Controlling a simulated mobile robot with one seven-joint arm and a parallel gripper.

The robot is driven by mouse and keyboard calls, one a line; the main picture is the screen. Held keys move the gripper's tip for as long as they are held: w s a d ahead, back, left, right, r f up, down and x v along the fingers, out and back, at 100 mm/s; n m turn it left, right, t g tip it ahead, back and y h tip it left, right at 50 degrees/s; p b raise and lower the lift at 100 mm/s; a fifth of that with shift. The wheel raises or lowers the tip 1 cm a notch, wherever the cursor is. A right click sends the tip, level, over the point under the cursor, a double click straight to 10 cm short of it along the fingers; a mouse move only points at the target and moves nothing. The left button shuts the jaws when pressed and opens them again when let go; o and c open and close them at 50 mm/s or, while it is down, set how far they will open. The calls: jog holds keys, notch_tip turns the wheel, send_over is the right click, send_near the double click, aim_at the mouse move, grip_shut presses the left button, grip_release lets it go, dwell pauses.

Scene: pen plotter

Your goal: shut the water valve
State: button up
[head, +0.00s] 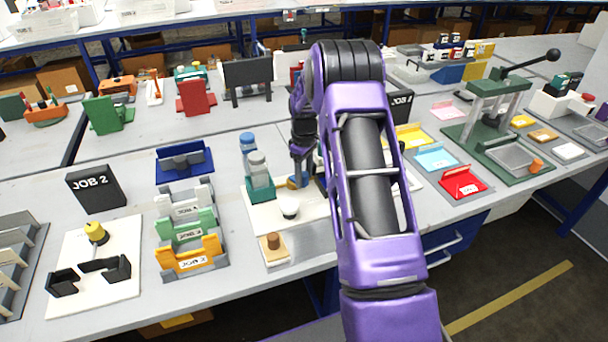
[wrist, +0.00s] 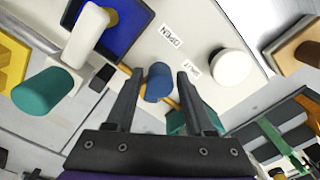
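In the wrist view a blue knob (wrist: 158,82) sits at an orange-brown bar (wrist: 126,70) on a pale plate, beside labels reading OPEN (wrist: 171,37) and SHUT (wrist: 191,68). This looks like the water valve's handle. My gripper (wrist: 160,75) is open, one finger on each side of the knob, with visible gaps; contact is not clear. In the head view my gripper (head: 299,165) points down over the blue valve part (head: 293,184), which is partly hidden by my gripper and arm.
A white round knob (head: 289,206) stands close in front, and it shows right of the fingers in the wrist view (wrist: 230,67). Blue- and white-capped bottles in a teal holder (head: 260,193) stand left. A wooden block with a brown peg (head: 273,246) lies nearer the front edge.

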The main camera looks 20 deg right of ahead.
grip_shut()
jog(key=shift+a, duration=0.1)
jog(key=m, duration=0.1)
jog(key=a+m, duration=0.1)
jog(key=shift+s+m+b, duration=0.2)
jog(key=shift+m+b, duration=0.15)
jog(key=shift+m, duration=0.05)
jog(key=a+m, duration=0.1)
jog(key=m, duration=0.3)
jog(key=shift+a+m+b, duration=0.3)
jog(key=shift+a, duration=0.1)
jog(key=m, duration=0.1)
jog(key=a+m, duration=0.1)
jog(key=m, duration=0.2)
jog(key=shift+w+a, duration=0.25)
jog(key=shift+w, duration=0.1)
jog(key=shift+w+a+m, duration=0.15)
jog(key=shift+a+m, duration=0.05)
jog(key=shift+m, duration=0.45)
jog(key=shift+w+a+m, duration=0.15)
jog(key=shift+m, duration=0.5)
